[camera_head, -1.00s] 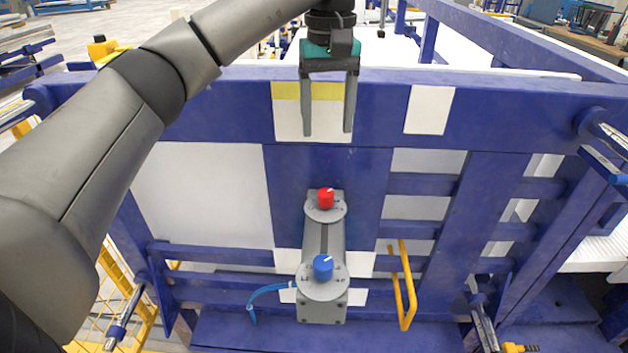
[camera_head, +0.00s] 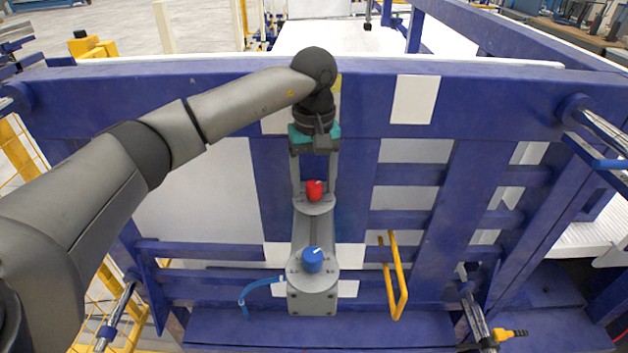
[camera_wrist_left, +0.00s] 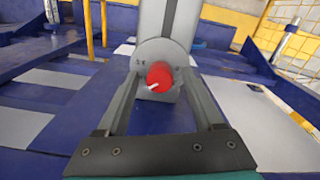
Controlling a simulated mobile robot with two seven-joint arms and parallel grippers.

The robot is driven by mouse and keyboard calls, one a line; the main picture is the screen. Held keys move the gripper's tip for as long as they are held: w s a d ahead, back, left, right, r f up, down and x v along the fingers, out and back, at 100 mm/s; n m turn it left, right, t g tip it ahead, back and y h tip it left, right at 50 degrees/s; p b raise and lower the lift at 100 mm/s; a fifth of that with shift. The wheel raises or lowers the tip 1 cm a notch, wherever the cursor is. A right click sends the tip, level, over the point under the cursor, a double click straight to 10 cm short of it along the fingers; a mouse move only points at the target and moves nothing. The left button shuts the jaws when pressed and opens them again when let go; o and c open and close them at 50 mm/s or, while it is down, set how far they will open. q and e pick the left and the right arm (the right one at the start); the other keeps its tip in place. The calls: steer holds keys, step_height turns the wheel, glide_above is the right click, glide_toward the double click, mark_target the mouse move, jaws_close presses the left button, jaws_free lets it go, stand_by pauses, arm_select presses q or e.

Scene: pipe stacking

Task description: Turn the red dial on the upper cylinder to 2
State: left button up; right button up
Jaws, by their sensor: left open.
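The red dial (camera_head: 314,190) sits on a round grey plate on the upper cylinder (camera_head: 313,210). A blue dial (camera_head: 313,259) sits on the lower grey end block. My left gripper (camera_head: 314,188) is open, its fingers reaching down on either side of the red dial. In the left wrist view the red dial (camera_wrist_left: 160,76) is between and beyond the finger ends, with its white pointer line toward the lower left. Small marks on the plate are too small to read. My right gripper is not in view.
A blue metal frame (camera_head: 215,88) stands behind the cylinder. A yellow bent handle (camera_head: 393,278) is right of the lower block, and a blue hose (camera_head: 245,298) is left of it. Blue bars and white panels surround them.

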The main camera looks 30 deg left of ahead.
arm_select(q)
steer(key=shift+c, duration=0.4)
jaws_close()
